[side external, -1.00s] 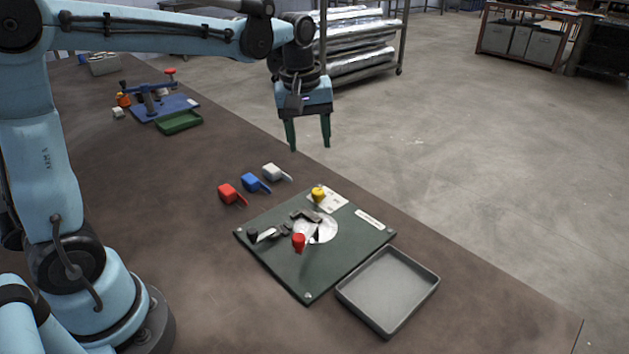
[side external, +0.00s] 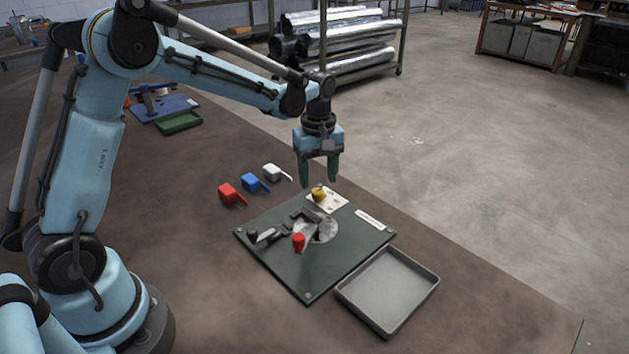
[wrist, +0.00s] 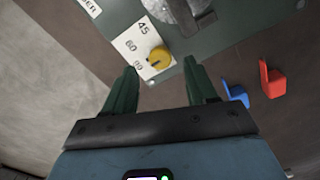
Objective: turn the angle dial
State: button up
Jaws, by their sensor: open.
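The angle dial is a yellow knob (side external: 319,194) on a white plate at the far corner of the dark green board (side external: 345,262). In the wrist view the yellow knob (wrist: 159,57) sits on a plate marked 45, 60 and 90. My gripper (side external: 319,185) is open and empty, with its fingertips above the knob. In the wrist view my gripper's fingertips (wrist: 161,68) stand apart, with the knob between and just beyond them. I cannot tell the exact height gap.
A red-topped handle (side external: 299,242) and a black-knobbed lever stand on the board. Red (side external: 229,193), blue (side external: 251,182) and white (side external: 272,171) handled pieces lie left of the dial. An empty grey tray (side external: 388,290) sits beside the board. The bench edge runs behind the dial.

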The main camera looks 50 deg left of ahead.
aim_at(318, 191)
jog(key=shift+f, duration=1.75)
jog(key=c, duration=1.1)
jog(key=shift+o, duration=0.2)
